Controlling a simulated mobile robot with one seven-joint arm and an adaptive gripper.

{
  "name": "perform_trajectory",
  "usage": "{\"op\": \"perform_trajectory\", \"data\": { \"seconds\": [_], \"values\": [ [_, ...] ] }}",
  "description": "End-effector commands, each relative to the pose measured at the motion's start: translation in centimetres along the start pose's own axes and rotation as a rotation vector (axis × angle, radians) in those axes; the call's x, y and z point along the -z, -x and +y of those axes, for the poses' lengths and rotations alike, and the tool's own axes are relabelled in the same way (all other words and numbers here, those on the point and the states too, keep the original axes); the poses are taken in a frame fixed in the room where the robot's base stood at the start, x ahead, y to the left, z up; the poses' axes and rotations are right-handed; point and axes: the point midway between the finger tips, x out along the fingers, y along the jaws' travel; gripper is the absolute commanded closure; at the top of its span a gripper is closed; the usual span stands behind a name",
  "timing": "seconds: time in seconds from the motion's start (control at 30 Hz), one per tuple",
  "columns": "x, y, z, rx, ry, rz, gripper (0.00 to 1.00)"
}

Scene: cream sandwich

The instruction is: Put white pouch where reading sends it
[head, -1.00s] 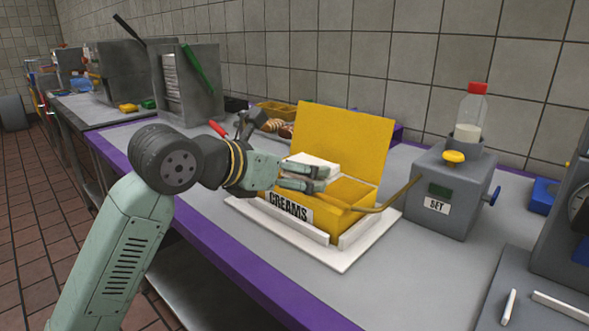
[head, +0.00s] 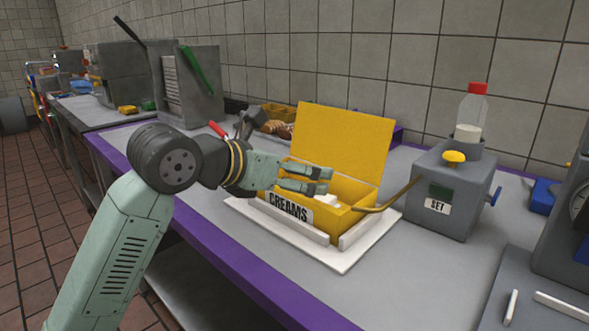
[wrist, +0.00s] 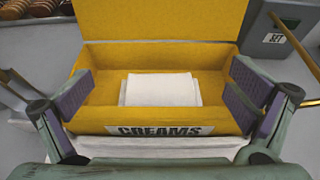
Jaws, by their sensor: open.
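The white pouch (wrist: 160,89) lies inside the yellow box labelled CREAMS (wrist: 95,122), in the wrist view. In the head view only a small white part of the pouch (head: 327,200) shows behind my fingers. The yellow box (head: 345,222) has its lid (head: 345,145) raised at the back. My gripper (head: 325,180) is open, with its fingers over the box. In the wrist view my gripper (wrist: 160,88) has its purple pads wide apart on either side of the pouch, not touching it.
The box stands on a white tray (head: 345,262) on a grey counter with a purple edge. A grey device marked SET (head: 450,190) stands to the right, a yellow arm reaching from it to the box, with a red-capped bottle (head: 470,112) on top. Bread (head: 278,128) lies behind.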

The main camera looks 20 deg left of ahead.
Motion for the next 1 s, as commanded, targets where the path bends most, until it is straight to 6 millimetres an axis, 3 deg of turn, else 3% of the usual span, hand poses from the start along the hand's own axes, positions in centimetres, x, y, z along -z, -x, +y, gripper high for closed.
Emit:
{"op": "perform_trajectory", "data": {
  "seconds": [0.27,0.7,1.0],
  "values": [
    [0.0,1.1,0.1,-0.003,0.000,-0.001,0.00],
    [0.0,9.7,0.0,-0.002,0.000,-0.001,0.00],
    [0.0,12.0,0.0,0.000,0.000,0.000,0.00]
  ]
}}
